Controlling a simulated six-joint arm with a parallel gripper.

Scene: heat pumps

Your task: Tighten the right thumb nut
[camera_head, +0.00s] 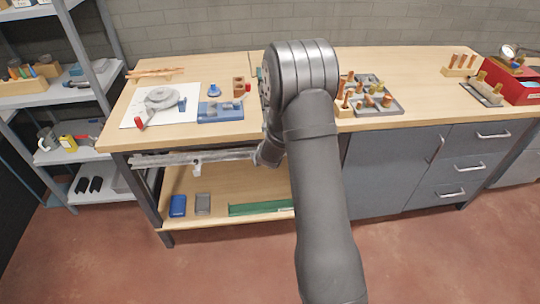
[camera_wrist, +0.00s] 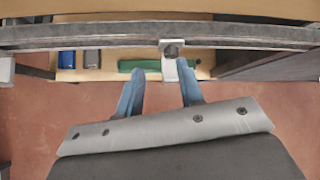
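A long grey metal rail (camera_head: 225,155) runs under the front edge of the workbench; it crosses the top of the wrist view (camera_wrist: 80,36). A pale fitting (camera_head: 197,169) hangs from its left part in the head view. In the wrist view a small grey block with a pale part below it, possibly the right thumb nut (camera_wrist: 171,48), sits on the rail, ahead of my gripper. My gripper (camera_wrist: 160,75) has two blue fingers, apart and with nothing held between them. The fitting appears beyond the fingertips, nearer the right finger. In the head view my arm hides the gripper and this fitting.
The workbench top (camera_head: 300,62) holds a white sheet (camera_head: 188,115), a blue fixture (camera_head: 221,111) and a grey tray (camera_head: 388,106). The lower shelf (camera_head: 240,185) holds a blue box (camera_head: 178,206), a grey box (camera_head: 203,204) and a green strip (camera_head: 255,209). Grey drawers (camera_head: 455,165) stand right.

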